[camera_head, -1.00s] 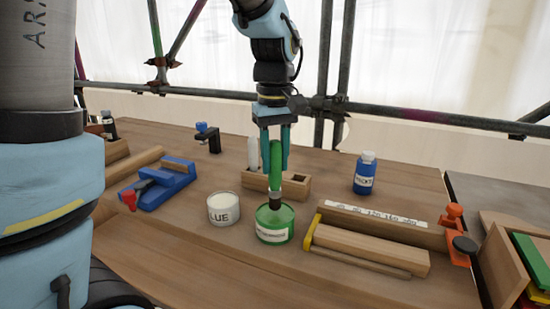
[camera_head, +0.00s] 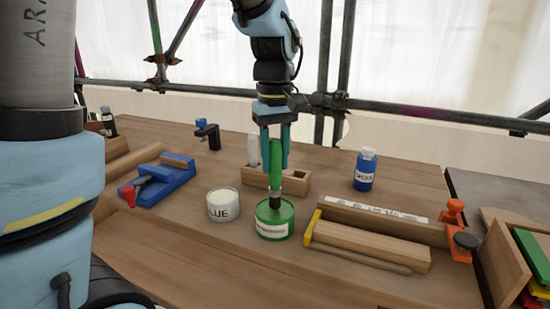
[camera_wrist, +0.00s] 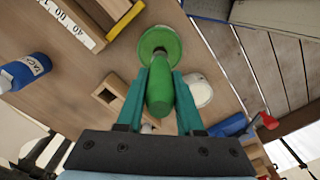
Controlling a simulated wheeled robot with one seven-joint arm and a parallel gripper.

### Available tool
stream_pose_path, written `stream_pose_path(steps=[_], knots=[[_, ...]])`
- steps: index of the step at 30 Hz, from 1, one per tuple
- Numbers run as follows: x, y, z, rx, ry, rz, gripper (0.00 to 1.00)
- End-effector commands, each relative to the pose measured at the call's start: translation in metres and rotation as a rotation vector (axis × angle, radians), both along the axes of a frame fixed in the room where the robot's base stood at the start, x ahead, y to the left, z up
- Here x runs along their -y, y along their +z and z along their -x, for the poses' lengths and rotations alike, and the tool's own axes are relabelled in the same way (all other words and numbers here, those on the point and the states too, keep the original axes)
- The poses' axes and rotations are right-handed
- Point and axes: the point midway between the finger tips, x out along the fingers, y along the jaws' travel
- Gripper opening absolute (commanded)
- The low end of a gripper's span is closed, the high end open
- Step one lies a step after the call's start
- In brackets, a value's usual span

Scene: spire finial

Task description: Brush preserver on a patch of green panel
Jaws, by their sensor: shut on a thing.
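My gripper (camera_head: 275,143) is shut on a green-handled brush (camera_head: 276,165), which it holds upright with the bristle end down. The handle also shows between the fingers in the wrist view (camera_wrist: 160,90). The brush's dark lower end is at the mouth of a green preserver jar (camera_head: 275,229); I cannot tell how deep the bristles sit. The jar shows beyond the handle in the wrist view (camera_wrist: 158,42). A green panel (camera_head: 532,256) lies partly in view at the far right, in a wooden crate.
A white glue pot (camera_head: 223,205) stands just left of the jar. A wooden block with holes (camera_head: 294,182) is behind it, and a blue bottle (camera_head: 365,170) is further right. A wooden sanding fixture (camera_head: 370,243) lies right of the jar. The front of the bench is clear.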

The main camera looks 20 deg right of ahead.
Motion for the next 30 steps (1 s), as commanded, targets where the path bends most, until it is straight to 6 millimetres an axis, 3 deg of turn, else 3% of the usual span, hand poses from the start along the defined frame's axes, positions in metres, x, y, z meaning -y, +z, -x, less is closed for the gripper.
stream_pose_path(steps=[30], knots=[[0.0, -0.0085, 0.0, 0.0, 0.0, 0.0, 0.0]])
